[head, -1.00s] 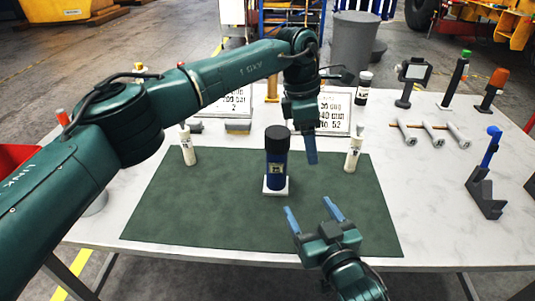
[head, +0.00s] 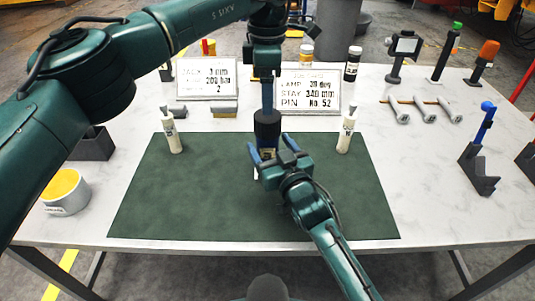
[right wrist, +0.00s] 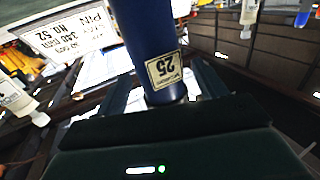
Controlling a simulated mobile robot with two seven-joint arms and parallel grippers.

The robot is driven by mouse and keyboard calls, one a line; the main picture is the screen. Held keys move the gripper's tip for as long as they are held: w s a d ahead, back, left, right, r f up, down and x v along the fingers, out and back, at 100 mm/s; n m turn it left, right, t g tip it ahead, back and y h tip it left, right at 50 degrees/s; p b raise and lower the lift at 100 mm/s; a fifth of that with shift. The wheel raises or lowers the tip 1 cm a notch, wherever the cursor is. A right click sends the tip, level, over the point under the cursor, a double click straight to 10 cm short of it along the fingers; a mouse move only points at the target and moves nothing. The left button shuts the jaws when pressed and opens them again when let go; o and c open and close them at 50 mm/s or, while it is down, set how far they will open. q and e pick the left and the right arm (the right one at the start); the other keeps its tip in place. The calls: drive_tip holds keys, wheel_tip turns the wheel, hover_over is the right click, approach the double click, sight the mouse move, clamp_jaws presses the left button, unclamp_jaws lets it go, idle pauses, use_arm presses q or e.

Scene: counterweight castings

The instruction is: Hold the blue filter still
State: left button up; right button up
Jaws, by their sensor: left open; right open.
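The blue filter stands upright on the green mat (head: 190,205), its black cap (head: 267,124) showing in the head view and its lower body largely hidden behind my right gripper. In the right wrist view the blue filter (right wrist: 148,35) rises between the fingers, its label reading 25 upside down. My right gripper (head: 268,142) is open, with one finger on each side of the filter; I cannot tell whether they touch it. My left gripper (head: 267,104) is open and points down right over the cap, its fingers seen edge-on. Any gap to the cap is unclear.
White bottles stand left (head: 173,132) and right (head: 347,131) of the filter. Two printed signs (head: 209,79) (head: 310,93) stand behind. Several rods (head: 424,110) and a blue-topped stand (head: 481,150) are at the right. A yellow-filled cup (head: 66,191) is front left. The mat's front is clear.

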sight(268, 121)
drive_tip(key=shift+x, duration=1.25)
drive_tip(key=shift+c, duration=0.3)
clamp_jaws()
use_arm(q)
drive_tip(key=m, duration=0.4)
drive_tip(key=shift+f, duration=0.35)
wheel_tip(268, 121, down, 7)
drive_tip(key=shift+f, duration=0.2)
use_arm(e)
drive_tip(key=shift+f, duration=0.1)
use_arm(q)
drive_tip(key=shift+c, duration=0.3)
